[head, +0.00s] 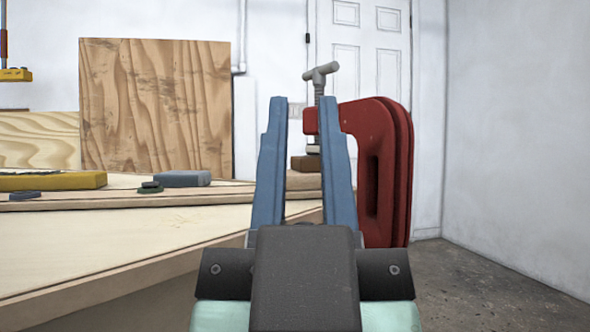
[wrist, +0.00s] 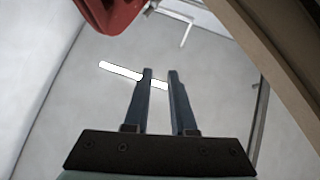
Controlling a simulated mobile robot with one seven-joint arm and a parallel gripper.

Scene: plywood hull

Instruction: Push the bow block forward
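My gripper (head: 303,100) points away from me, its two blue fingers apart with nothing held between them. The fingers also show apart in the wrist view (wrist: 160,72). Beyond them, a red C-clamp (head: 375,150) with a grey screw handle grips the far right end of the wooden piece. A small brown block (head: 305,163) shows between the fingers, under the clamp screw; it may be the bow block, but I cannot tell. The fingers hide part of it. In the wrist view, the red clamp (wrist: 108,12) shows at the top edge.
A pale plywood panel (head: 120,235) fills the lower left, its edge running toward my gripper. On the raised strip behind lie a yellow block (head: 60,181), a grey-blue block (head: 182,178) and small dark pieces. A plywood sheet (head: 155,105) stands behind. Bare floor (head: 480,285) lies at right.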

